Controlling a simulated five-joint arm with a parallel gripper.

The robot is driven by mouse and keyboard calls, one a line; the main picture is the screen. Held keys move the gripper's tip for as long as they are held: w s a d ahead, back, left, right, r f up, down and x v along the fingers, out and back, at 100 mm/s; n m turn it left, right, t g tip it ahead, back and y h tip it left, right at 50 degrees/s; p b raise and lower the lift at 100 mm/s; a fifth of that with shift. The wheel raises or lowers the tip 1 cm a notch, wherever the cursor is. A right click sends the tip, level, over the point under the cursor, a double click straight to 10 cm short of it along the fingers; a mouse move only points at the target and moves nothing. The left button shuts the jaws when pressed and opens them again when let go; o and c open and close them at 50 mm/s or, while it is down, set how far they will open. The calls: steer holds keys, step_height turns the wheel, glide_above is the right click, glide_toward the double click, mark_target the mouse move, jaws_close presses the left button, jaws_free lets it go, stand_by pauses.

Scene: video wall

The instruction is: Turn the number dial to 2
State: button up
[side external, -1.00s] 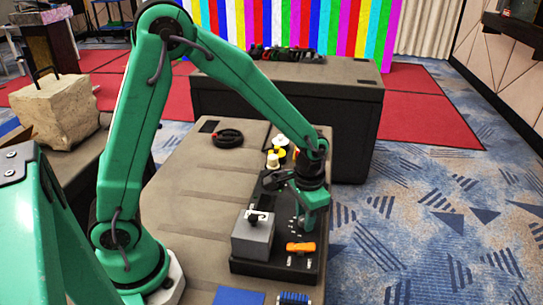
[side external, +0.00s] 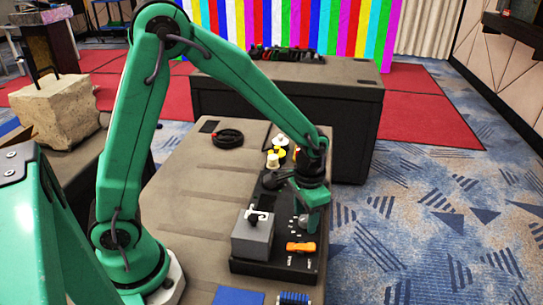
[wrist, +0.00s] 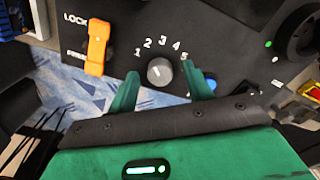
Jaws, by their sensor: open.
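The number dial is a round grey knob (wrist: 160,71) on a black panel, with white numerals 1 to 5 arced above it in the wrist view. A small light mark shows on the knob, but I cannot tell surely which numeral it points to. My gripper (wrist: 160,75) is open, with one green finger on each side of the knob and gaps showing between. In the side external view my gripper (side external: 312,222) hangs over the panel beside the knob (side external: 303,221), partly covering that area.
An orange switch (wrist: 97,47) marked LOCK sits left of the dial, and a blue button (wrist: 209,82) lies close by the right finger. A grey box with a white handle (side external: 252,235) stands left of the dial. Yellow and white round parts (side external: 275,155) are behind.

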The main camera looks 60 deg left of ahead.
mark_target(305, 218)
step_height(305, 218, up, 7)
steer(key=shift+r, duration=0.2)
stand_by(0.3)
steer(key=shift+r, duration=0.1)
steer(key=shift+s+a+r, duration=0.15)
steer(key=shift+r, duration=0.1)
steer(key=s+a+r+n+t, duration=0.1)
steer(key=s+a+r+t, duration=0.1)
steer(key=s+r, duration=0.3)
steer(key=s+a+r+n+t, duration=0.1)
steer(key=s+a+r+t, duration=0.2)
steer(key=s, duration=0.7)
step_height(305, 218, up, 3)
steer(key=a, duration=0.2)
steer(key=shift+a+f+t, duration=0.2)
steer(key=shift+a+t, duration=0.1)
